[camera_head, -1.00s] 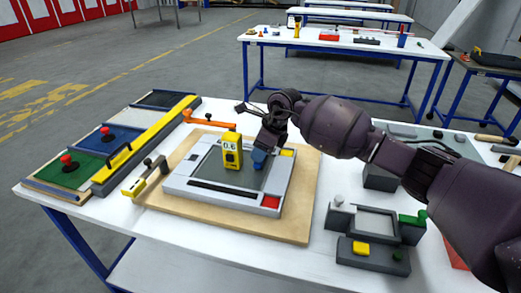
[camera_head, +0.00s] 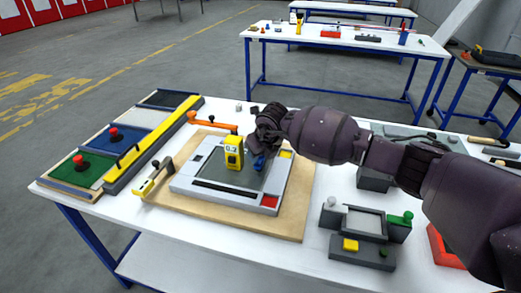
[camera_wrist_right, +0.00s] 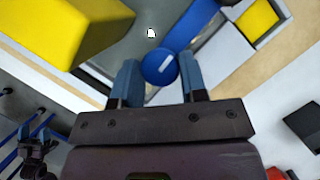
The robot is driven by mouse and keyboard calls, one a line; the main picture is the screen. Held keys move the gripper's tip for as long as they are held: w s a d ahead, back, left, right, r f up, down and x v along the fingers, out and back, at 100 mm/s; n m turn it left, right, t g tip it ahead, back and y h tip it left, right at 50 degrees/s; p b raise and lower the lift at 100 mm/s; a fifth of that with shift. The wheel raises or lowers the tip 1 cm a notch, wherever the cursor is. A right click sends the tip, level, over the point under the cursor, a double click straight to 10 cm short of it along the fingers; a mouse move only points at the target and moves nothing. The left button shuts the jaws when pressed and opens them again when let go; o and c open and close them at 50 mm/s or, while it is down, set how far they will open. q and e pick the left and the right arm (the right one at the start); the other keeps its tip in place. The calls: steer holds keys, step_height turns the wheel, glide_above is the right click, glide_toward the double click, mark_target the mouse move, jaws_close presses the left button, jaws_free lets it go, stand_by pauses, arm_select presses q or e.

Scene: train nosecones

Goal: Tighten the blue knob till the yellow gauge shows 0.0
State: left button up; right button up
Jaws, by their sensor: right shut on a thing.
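The yellow gauge (camera_head: 233,151) stands upright on the grey fixture; its small display appears to read 0.2 or 0.3, too small to be sure. The blue knob (camera_head: 259,163) is just right of it, partly hidden by my right gripper (camera_head: 262,150) in the head view. In the right wrist view the round top of the blue knob (camera_wrist_right: 159,67) lies between the two blue-grey fingers of my right gripper (camera_wrist_right: 160,82), which are shut on it. A yellow block (camera_wrist_right: 75,30), apparently the gauge, is close at upper left there.
The grey fixture (camera_head: 230,200) sits on a wooden board (camera_head: 225,217) on a white table. Coloured trays with red knobs (camera_head: 110,133) stand at left, with an orange clamp (camera_head: 210,122) behind. A dark block fixture with a yellow button (camera_head: 350,245) is at front right.

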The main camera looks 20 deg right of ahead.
steer(key=shift+a+m+h, duration=0.1)
steer(key=shift+m+h, duration=0.4)
steer(key=shift+m, duration=0.6)
steer(key=shift+p, duration=0.3)
steer(key=o, duration=0.9)
steer(key=shift+s+r, duration=0.15)
steer(key=shift+r, duration=0.3)
steer(key=v, duration=1)
steer(key=shift+f, duration=0.1)
